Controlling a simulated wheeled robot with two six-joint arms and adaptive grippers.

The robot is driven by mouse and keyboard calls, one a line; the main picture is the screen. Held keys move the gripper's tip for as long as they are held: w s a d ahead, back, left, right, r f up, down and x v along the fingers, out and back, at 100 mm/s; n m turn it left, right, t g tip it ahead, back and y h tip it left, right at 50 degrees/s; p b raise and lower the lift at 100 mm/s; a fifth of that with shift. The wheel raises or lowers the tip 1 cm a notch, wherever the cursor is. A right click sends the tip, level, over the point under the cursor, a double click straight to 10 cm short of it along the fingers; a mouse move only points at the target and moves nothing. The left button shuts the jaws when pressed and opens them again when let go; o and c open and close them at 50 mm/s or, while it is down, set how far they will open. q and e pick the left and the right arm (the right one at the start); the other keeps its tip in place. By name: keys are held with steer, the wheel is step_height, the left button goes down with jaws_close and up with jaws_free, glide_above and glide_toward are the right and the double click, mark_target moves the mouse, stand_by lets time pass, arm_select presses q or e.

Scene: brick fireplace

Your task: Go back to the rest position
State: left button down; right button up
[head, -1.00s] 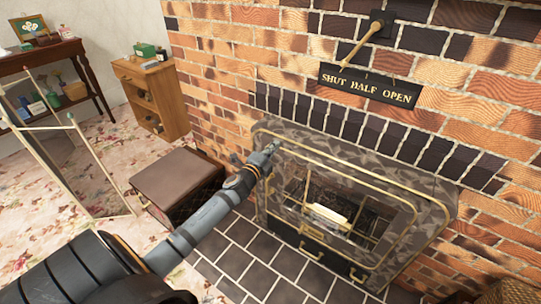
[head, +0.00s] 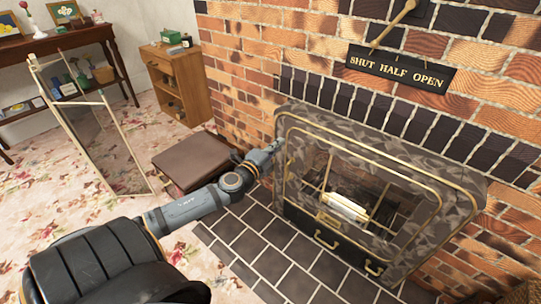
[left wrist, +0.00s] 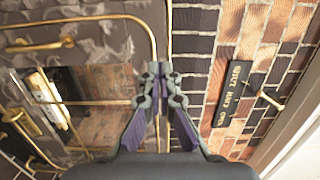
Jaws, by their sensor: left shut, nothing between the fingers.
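My left arm comes in from the lower left in the head view. My left gripper (head: 277,147) is at the upper left corner of the fireplace front (head: 420,249), a mottled grey surround with brass trim. Whether it touches the surround is unclear. In the left wrist view the gripper (left wrist: 160,68) has its fingers together with nothing between them, and the surround (left wrist: 100,45) fills the left side. A pale block (head: 345,207) lies inside the firebox. My right gripper is not in view.
A sign reading SHUT HALF OPEN (head: 402,69) hangs on the brick wall, with a lever (head: 392,24) above it. A brown box (head: 185,158) stands left of the fireplace. A folding screen (head: 105,145), a wooden cabinet (head: 175,80) and a dark table (head: 75,38) stand further left.

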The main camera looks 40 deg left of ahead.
arm_select(q)
steer(key=s+p, duration=0.1)
steer(key=s, duration=0.2)
steer(key=shift+s+d+r, duration=0.1)
steer(key=shift+s+r, duration=0.05)
steer(key=shift+s, duration=0.15)
